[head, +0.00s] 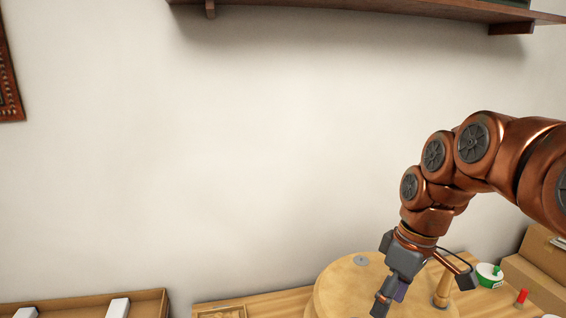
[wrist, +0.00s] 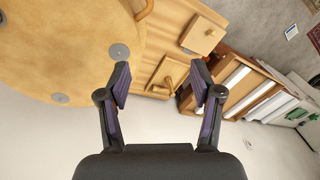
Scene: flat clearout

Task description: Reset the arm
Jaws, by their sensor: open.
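My copper-coloured arm reaches in from the right in the head view and bends down toward a round wooden table top. My gripper (head: 388,300) hangs over the round top (head: 345,288), its fingertips near the bottom edge of the picture. In the wrist view my gripper (wrist: 162,85) has its two dark fingers with purple pads spread apart. Nothing is between them. The round wooden top (wrist: 60,45) also fills the upper left of the wrist view.
A shelf (head: 370,10) is fixed high on the wall. A green-and-white tub (head: 489,275), a red-capped item (head: 521,297) and a cardboard box (head: 535,270) stand at the right. An open wooden box (head: 70,304) is at lower left. Space before the wall is clear.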

